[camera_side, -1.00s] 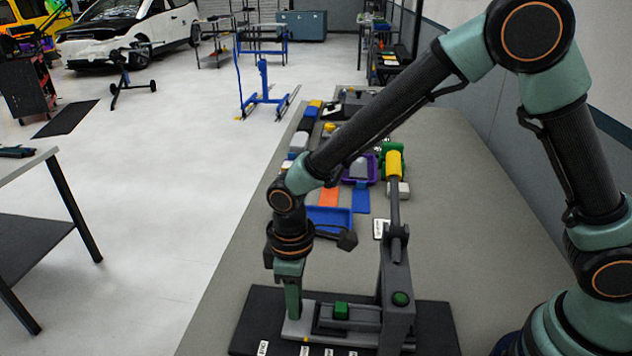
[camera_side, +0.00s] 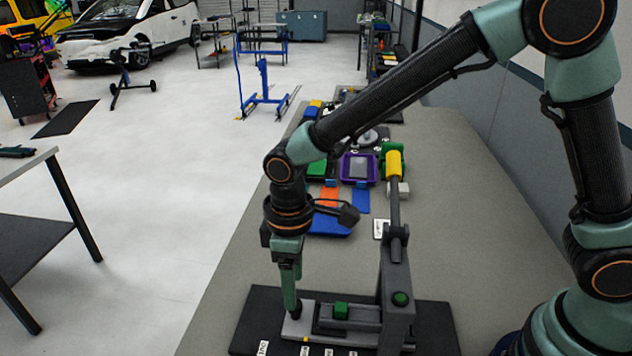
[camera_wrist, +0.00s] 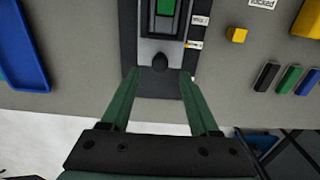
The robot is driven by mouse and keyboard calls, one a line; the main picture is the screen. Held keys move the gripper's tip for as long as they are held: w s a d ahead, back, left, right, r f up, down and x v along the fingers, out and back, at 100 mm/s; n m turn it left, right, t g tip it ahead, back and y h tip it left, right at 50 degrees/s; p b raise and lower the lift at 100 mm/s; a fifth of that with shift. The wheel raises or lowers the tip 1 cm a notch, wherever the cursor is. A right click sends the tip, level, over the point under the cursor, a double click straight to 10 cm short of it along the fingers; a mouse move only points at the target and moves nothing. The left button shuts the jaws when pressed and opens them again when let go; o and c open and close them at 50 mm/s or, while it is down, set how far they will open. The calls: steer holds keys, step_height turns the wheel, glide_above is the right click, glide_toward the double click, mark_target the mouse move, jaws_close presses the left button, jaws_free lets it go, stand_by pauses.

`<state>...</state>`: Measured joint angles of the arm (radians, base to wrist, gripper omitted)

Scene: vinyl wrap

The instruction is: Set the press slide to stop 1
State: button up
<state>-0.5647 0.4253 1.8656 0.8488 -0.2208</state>
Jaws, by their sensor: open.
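The press stands on a black base (camera_side: 248,322) with a grey slide (camera_side: 300,326), a green block (camera_side: 341,311) and an upright lever with a yellow handle (camera_side: 394,164). A dark knob at the slide's near end shows in the wrist view (camera_wrist: 160,62). My gripper (camera_side: 294,308) is above that end in the side view. In the wrist view my gripper (camera_wrist: 159,74) is open, with the knob between and just past its green fingertips.
A blue tray (camera_side: 330,224) and a purple-framed item (camera_side: 358,168) lie behind the press on the grey bench. In the wrist view, a yellow block (camera_wrist: 237,35) and a green block (camera_wrist: 289,79) lie right of the press. The bench right of the press is bare.

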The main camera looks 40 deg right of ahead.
step_height(320, 180, up, 8)
stand_by(0.5)
steer(key=s+d+r+m+t, duration=0.2)
steer(key=d+m, duration=0.1)
steer(key=d, duration=0.4)
steer(key=s+d+r+m+t, duration=0.1)
steer(key=s+d+r+m, duration=0.1)
steer(key=d, duration=0.5)
steer(key=s+d+r+m+t, duration=0.2)
steer(key=d+r+m, duration=0.1)
steer(key=d, duration=0.5)
steer(key=shift+s+r+m+t, duration=0.15)
steer(key=shift+r+m+t, duration=0.15)
steer(key=shift+m, duration=0.2)
